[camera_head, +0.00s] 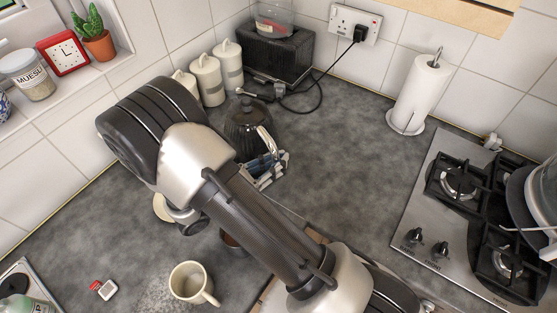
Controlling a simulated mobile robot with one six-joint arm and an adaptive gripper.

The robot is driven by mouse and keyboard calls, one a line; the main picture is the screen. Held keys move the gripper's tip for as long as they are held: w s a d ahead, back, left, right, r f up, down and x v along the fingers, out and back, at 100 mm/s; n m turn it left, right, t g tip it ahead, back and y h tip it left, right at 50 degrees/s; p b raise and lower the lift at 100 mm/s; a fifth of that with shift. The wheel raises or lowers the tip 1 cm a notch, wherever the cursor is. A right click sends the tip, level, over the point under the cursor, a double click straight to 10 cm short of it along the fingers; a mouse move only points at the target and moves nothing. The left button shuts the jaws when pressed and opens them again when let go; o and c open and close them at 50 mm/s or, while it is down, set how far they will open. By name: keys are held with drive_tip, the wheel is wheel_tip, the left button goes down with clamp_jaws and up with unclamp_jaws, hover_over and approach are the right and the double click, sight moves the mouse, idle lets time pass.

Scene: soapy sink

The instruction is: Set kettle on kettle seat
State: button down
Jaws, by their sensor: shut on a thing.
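The dark kettle (243,124) has a pale curved handle and is near the back of the worktop, in front of the white canisters. My gripper (268,166) is at the kettle's right side, by its handle, and is shut on it. My own arm crosses in front and hides the kettle's lower left part. I cannot make out the kettle seat, and I cannot tell whether the kettle's bottom touches anything.
White canisters (207,78) and a dark box-shaped appliance (279,54) stand behind the kettle. A black cable (318,98) runs to the wall socket (352,25). A paper roll (422,91) and a gas hob (424,213) are right. A mug (189,282) stands in front. The middle worktop is clear.

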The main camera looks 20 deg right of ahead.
drive_tip(key=c, duration=1.4)
unclamp_jaws()
drive_tip(key=shift+f, duration=0.15)
drive_tip(key=v, duration=1.2)
